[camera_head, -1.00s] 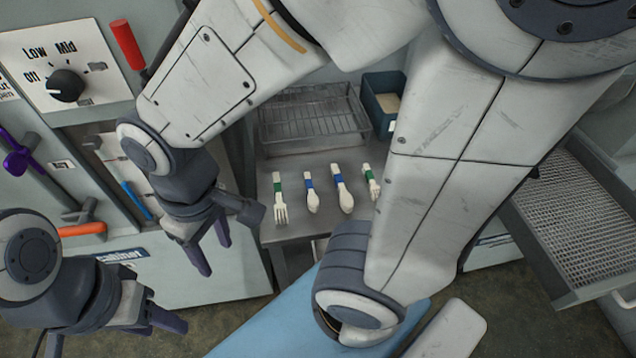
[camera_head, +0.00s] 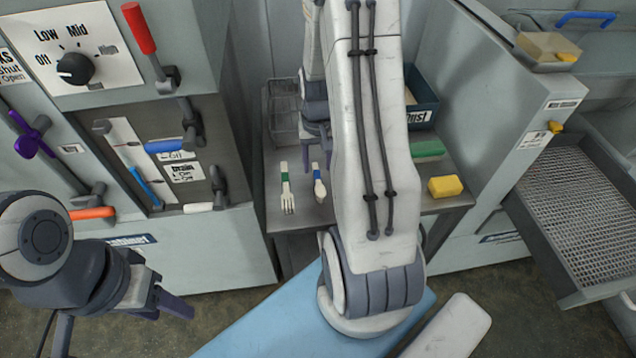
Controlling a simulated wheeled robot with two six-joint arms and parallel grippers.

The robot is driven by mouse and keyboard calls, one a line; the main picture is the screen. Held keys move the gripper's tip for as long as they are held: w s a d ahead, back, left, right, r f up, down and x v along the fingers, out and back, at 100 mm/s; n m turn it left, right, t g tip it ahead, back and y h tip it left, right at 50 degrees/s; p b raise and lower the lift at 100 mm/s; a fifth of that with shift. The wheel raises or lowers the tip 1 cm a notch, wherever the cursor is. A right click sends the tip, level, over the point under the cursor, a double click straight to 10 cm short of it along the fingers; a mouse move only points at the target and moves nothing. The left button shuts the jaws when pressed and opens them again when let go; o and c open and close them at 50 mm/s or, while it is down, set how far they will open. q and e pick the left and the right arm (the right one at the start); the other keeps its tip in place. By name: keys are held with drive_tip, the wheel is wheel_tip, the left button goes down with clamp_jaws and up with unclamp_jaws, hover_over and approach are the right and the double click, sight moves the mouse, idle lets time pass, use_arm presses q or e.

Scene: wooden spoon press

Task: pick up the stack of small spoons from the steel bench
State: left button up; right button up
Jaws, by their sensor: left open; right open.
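A small pale wooden spoon stack with a blue band (camera_head: 319,187) lies on the steel bench (camera_head: 268,208), its handle end toward the back. A pale fork with a green band (camera_head: 287,191) lies just left of it. My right arm covers the bench to the right of the small spoon, hiding the larger blue-banded spoon and the other green-banded utensil. My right gripper (camera_head: 317,143) is open with its fingers pointing down, just behind the small spoon's handle end in the picture; whether it touches is unclear. My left gripper (camera_head: 168,298) is open and empty at lower left, away from the bench.
A wire tray (camera_head: 281,112) is at the bench's back, partly hidden. A dark bin (camera_head: 424,105), green pad (camera_head: 427,149) and yellow sponge (camera_head: 446,187) are at right. A panel with a knob (camera_head: 75,68) and levers stands left; a mesh drawer (camera_head: 580,205) juts out right.

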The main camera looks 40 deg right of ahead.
sight(319, 181)
drive_tip(key=shift+s+f+p, duration=0.2)
drive_tip(key=shift+f+p, duration=0.1)
drive_tip(key=shift+f, duration=2.75)
clamp_jaws()
